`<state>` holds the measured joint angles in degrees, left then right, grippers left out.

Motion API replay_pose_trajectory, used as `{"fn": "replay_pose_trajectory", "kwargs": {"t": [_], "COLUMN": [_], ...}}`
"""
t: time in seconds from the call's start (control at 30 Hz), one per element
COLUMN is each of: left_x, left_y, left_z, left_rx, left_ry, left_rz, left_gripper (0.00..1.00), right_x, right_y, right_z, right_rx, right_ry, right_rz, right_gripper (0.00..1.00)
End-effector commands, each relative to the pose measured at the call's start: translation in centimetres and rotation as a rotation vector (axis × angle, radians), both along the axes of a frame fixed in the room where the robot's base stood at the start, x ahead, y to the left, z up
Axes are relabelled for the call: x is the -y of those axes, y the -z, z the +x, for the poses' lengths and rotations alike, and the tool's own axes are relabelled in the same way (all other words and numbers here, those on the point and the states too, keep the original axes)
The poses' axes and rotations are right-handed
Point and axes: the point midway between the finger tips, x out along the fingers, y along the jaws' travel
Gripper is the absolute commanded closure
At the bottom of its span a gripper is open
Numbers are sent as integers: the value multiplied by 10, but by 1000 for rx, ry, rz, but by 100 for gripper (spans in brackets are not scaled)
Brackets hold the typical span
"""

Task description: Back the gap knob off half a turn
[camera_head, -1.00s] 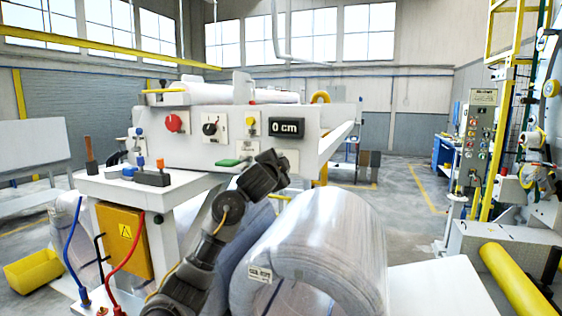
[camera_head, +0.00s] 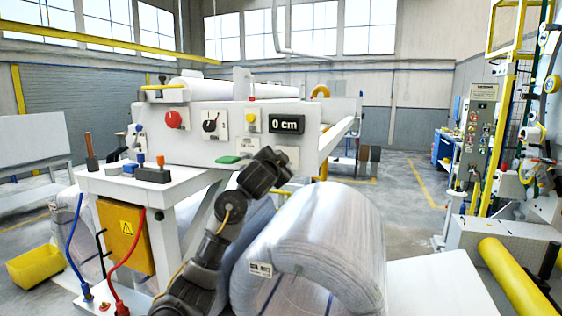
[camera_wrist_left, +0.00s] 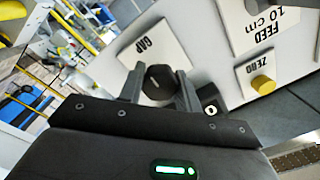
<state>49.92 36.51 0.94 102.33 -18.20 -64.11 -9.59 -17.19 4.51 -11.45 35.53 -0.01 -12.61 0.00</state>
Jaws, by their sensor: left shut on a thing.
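The gap knob (camera_wrist_left: 157,74) is a dark faceted knob on a white plate marked GAP in the left wrist view. My left gripper (camera_wrist_left: 160,86) has one finger on each side of it and is shut on it. A light pointer mark shows on the knob's face. In the head view my left gripper (camera_head: 268,168) reaches up to the lower right of the white machine panel (camera_head: 190,150), and its dark wrist hides the knob. My right gripper is in neither view.
A yellow ZERO button (camera_wrist_left: 263,84) sits on the panel near the knob. The panel also has a red button (camera_head: 174,119), a black dial (camera_head: 210,125) and a display (camera_head: 287,124) reading 0 cm. A large wrapped coil (camera_head: 335,225) stands right of my left arm.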

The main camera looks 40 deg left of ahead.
Motion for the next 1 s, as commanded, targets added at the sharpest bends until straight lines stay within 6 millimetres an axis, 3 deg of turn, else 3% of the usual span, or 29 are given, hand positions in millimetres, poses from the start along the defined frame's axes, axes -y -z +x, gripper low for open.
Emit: {"fn": "replay_pose_trajectory", "kwargs": {"t": [0.03, 0.2, 0.57, 0.7, 0.83, 1.0], "left_x": [-1, -1, 3, 11, 21, 31], "left_y": [-3, -2, 0, 1, -2, -6], "left_z": [-1, -1, -7, -28, -51, -77], "left_rx": [6, 4, 3, 5, 7, 5], "left_ry": [-1, -1, 2, 1, 2, 0], "left_rz": [-1, -1, -1, 0, -4, -5], "left_gripper": [62, 44, 44, 44, 44, 44], "right_x": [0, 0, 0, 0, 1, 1], "right_y": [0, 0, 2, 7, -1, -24], "right_z": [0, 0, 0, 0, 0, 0], "right_rx": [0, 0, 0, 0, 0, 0], "right_ry": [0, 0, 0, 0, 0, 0], "right_rz": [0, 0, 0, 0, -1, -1], "right_gripper": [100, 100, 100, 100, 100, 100]}}
